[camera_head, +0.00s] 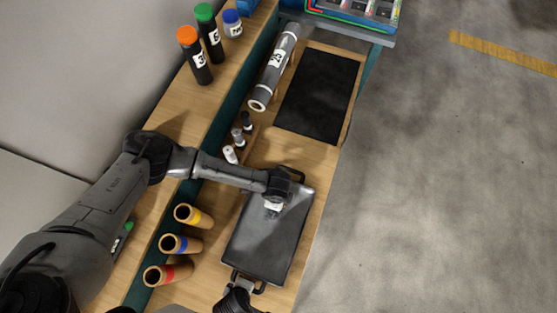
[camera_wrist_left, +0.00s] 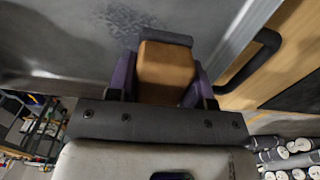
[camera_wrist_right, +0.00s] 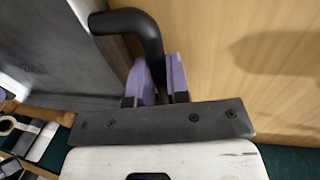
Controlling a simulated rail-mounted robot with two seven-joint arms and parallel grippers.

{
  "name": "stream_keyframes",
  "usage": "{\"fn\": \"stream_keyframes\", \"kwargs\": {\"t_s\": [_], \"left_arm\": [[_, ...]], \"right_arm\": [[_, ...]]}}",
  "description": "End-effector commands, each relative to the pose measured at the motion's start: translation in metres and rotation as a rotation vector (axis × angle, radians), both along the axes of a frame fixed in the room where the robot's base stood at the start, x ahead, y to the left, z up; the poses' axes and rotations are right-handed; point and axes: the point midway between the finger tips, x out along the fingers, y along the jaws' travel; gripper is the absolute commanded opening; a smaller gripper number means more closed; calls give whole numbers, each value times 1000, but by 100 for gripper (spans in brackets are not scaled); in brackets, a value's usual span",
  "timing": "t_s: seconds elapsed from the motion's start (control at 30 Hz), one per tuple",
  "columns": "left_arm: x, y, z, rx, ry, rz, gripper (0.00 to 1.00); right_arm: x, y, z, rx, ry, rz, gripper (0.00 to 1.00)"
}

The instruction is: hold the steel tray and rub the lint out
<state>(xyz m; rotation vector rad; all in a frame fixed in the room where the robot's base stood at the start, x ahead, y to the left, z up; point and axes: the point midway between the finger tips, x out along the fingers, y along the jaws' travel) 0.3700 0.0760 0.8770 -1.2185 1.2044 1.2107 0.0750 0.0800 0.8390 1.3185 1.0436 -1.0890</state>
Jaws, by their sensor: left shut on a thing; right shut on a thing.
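The steel tray (camera_head: 262,245) lies on the wooden bench, with a black handle at each end. Its surface also shows in the left wrist view (camera_wrist_left: 60,45), with a patch of dark speckled lint (camera_wrist_left: 130,20). My left gripper (camera_head: 274,201) is over the tray's far end. It is shut on a tan block with a grey pad (camera_wrist_left: 167,66); whether the pad touches the tray is hard to tell. My right gripper (camera_head: 237,290) is at the near end, its purple fingers shut on the black tray handle (camera_wrist_right: 130,22).
A dark mat (camera_head: 318,95) lies farther along the bench, with a grey roll (camera_head: 274,68) beside it. Several cardboard tubes (camera_head: 180,243) stand left of the tray. Bottles with orange (camera_head: 195,55) and green caps (camera_head: 209,33) stand on the shelf. Open floor lies right.

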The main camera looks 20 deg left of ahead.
Motion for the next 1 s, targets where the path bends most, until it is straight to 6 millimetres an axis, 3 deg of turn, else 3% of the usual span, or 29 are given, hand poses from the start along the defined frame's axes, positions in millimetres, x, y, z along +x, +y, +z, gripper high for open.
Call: {"fn": "stream_keyframes", "kwargs": {"t_s": [0.1, 0.3, 0.57, 1.0], "left_arm": [[-34, -5, 3, -4, 5, -44, 23], [-58, -15, 31, -3, -1, -80, 23], [-58, -10, 26, 2, 0, -7, 23], [-58, -10, -12, 2, 1, -8, 23]], "right_arm": [[0, 0, 0, 0, -1, -1, 0], [0, 0, 0, 0, 0, -1, 0], [0, 0, 0, 0, -1, -1, 0], [0, 0, 0, 0, -1, -1, 0]]}}
